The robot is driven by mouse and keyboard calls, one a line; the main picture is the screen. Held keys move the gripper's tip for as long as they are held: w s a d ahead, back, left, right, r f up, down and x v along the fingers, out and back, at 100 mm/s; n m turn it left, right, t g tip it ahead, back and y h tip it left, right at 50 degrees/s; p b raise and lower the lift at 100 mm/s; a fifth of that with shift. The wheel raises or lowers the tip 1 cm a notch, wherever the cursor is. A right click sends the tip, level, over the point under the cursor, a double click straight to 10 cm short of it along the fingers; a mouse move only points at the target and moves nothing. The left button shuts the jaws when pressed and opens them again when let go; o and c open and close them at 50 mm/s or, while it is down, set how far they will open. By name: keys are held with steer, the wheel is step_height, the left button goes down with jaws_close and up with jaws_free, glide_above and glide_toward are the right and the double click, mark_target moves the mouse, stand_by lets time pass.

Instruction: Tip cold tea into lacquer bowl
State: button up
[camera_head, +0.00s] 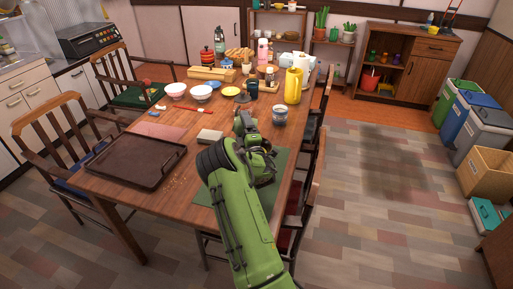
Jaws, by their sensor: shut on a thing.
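My gripper (244,117) is over the middle of the wooden table (150,130), pointing away from me. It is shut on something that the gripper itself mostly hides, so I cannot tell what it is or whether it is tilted. Just beyond the fingers are a small grey piece (242,97), a dark teal cup (252,86) and a shallow brown dish (230,91). Two pale bowls, one reddish (176,90) and one blue-patterned (201,94), stand further left. I cannot tell which vessel is the lacquer bowl. No tea is visible.
A brown tray (135,160) lies at the near left, a grey block (210,136) beside my arm. A green mat (277,182) lies under my arm. Chairs flank the table.

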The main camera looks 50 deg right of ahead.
steer(key=shift+s+d+r+m+h, duration=0.15)
steer(key=shift+m+h, duration=0.1)
steer(key=shift+m, duration=0.3)
steer(key=shift+s+d+r+m+h, duration=0.15)
steer(key=shift+m+h, duration=0.1)
steer(key=shift+m, duration=0.3)
stand_by(0.3)
steer(key=shift+s+d+r+m+h, duration=0.2)
steer(key=shift+r+m+h, duration=0.2)
steer(key=shift+r+m, duration=0.3)
steer(key=shift+s+d+r+m+h, duration=0.15)
steer(key=shift+r+m+h, duration=0.3)
steer(key=shift+m, duration=0.4)
steer(key=shift+s+d+r+m+h, duration=0.1)
steer(key=shift+s+r+m+h, duration=0.2)
steer(key=shift+r+m, duration=0.4)
stand_by(0.4)
steer(key=shift+s+d+m+g+h, duration=0.15)
steer(key=shift+m+h, duration=0.1)
steer(key=shift+m, duration=0.25)
steer(key=shift+w+d+m+g+h, duration=0.1)
steer(key=shift+m+g+h, duration=0.1)
steer(key=shift+m, duration=0.25)
steer(key=shift+f, duration=0.1)
stand_by(0.7)
